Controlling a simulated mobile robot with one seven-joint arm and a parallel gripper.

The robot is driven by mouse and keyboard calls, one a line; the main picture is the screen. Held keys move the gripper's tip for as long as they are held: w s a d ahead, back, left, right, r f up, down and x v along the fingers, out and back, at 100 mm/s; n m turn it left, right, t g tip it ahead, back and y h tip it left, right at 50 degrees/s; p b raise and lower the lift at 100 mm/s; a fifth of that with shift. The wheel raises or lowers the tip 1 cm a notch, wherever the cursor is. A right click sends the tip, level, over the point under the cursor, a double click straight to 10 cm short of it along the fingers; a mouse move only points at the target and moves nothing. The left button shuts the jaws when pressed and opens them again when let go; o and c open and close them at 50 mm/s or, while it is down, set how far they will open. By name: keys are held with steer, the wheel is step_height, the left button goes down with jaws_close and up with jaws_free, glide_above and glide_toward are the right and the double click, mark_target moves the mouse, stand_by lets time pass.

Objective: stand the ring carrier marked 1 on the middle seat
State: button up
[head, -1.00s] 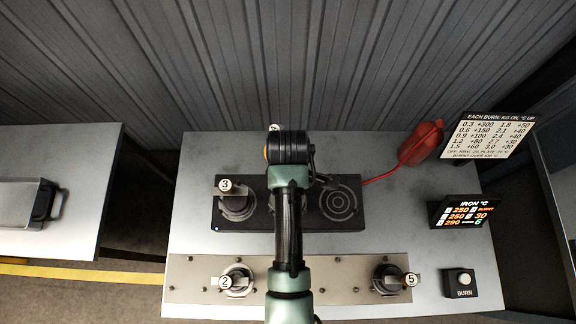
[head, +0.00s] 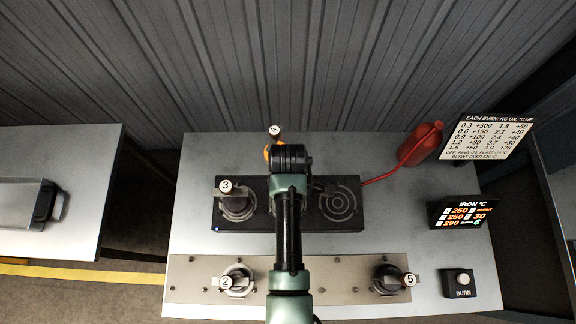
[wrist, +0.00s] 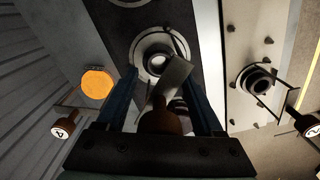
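A ring carrier with a brown handle (wrist: 165,121) and a pale flat plate (wrist: 172,78) lies between the blue fingers of my gripper (wrist: 160,78) in the wrist view. Gaps show between the handle and both fingers, so my gripper looks open around it. Its number is hidden. Its ring (wrist: 159,64) appears over the middle seat of the black block (head: 345,183); whether it stands fully down I cannot tell. In the head view my arm (head: 288,215) covers the middle seat. The right seat (head: 338,203) is empty, and carrier 3 (head: 238,205) stands on the left seat.
Carrier 2 (head: 237,281) and carrier 5 (head: 388,279) stand on the front beige plate (head: 310,290). A handle marked 4 (wrist: 62,128) and an orange disc (wrist: 97,83) are on the wall side. A red can (head: 425,143), displays (head: 462,213) and BURN button (head: 461,282) stand right.

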step_height(320, 180, up, 12)
steer(key=shift+r+b, duration=0.2)
steer(key=shift+b, duration=0.25)
steer(key=w+r+m+t, duration=0.4)
steer(key=w+r+t, duration=0.4)
steer(key=w+r, duration=0.65)
steer(key=w+r+m+t, duration=0.35)
steer(key=r+t, duration=0.25)
steer(key=r, duration=1)
step_height(320, 180, up, 17)
steer(key=s+m+t, duration=0.2)
steer(key=s+t, duration=0.1)
steer(key=t, duration=0.3)
steer(key=s+r+m+t, duration=0.2)
steer(key=s+r, duration=0.3)
steer(key=r, duration=0.3)
steer(key=s+r+m+t, duration=0.2)
steer(key=s+r+t, duration=0.3)
steer(key=s+r, duration=0.1)
steer(key=shift+r, duration=0.9)
steer(key=shift+a, duration=0.1)
